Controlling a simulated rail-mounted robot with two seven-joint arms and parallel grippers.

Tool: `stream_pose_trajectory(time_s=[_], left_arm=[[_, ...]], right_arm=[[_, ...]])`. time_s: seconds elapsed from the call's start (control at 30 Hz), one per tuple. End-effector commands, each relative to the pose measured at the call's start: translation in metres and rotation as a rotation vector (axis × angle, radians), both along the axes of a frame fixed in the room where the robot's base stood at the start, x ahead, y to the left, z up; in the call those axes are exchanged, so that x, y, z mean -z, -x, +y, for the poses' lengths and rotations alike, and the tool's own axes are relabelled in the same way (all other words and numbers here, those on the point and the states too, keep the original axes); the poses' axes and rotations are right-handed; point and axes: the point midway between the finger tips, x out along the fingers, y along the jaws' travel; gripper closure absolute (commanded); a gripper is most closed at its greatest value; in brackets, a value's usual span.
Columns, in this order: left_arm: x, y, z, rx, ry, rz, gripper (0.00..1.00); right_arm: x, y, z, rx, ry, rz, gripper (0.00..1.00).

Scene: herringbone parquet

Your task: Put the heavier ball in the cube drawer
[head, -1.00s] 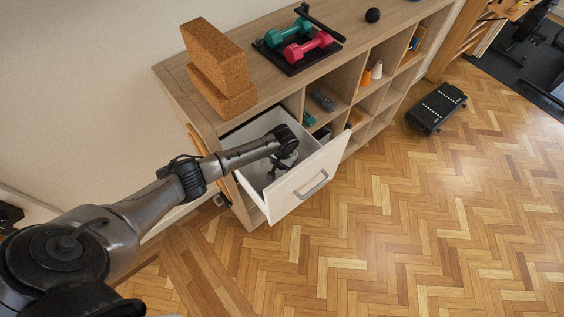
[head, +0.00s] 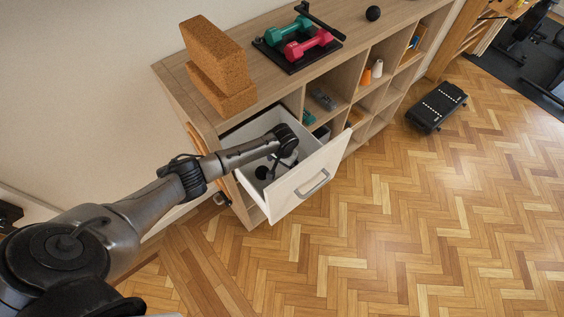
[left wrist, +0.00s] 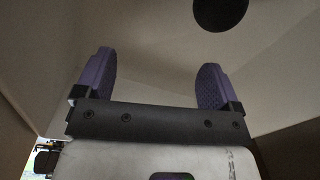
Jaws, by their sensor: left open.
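A white drawer (head: 308,180) stands pulled out of the wooden cube shelf. My left gripper (head: 274,164) reaches down inside it, partly hidden by its own wrist. In the left wrist view the gripper (left wrist: 155,82) is open, its two purple pads apart with nothing between them. A black ball (head: 262,172) lies in the drawer near the gripper; it also shows in the left wrist view (left wrist: 220,10), beyond the right pad and apart from it. Another black ball (head: 373,13) sits on the shelf top towards the far end. My right gripper is not in view.
Cork blocks (head: 215,65) are stacked on the near end of the shelf top, beside a black tray with green and red dumbbells (head: 308,46). Orange and white cones (head: 371,72) stand in a cubby. A black step platform (head: 436,107) is on the otherwise clear floor at right.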

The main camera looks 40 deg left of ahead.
Motion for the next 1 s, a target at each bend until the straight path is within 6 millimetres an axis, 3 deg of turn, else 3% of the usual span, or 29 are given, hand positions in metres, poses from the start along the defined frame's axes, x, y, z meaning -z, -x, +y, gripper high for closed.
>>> stream_pose_trajectory(time_s=[0.37, 1.0], left_arm=[[-0.008, 0.0, 0.0, 0.0, 0.0, 0.0, 0.1], [-0.118, -0.001, -0.005, 0.001, 0.0, -0.002, 0.1]], right_arm=[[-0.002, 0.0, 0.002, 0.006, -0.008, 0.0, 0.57], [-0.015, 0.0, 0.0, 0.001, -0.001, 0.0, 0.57]])
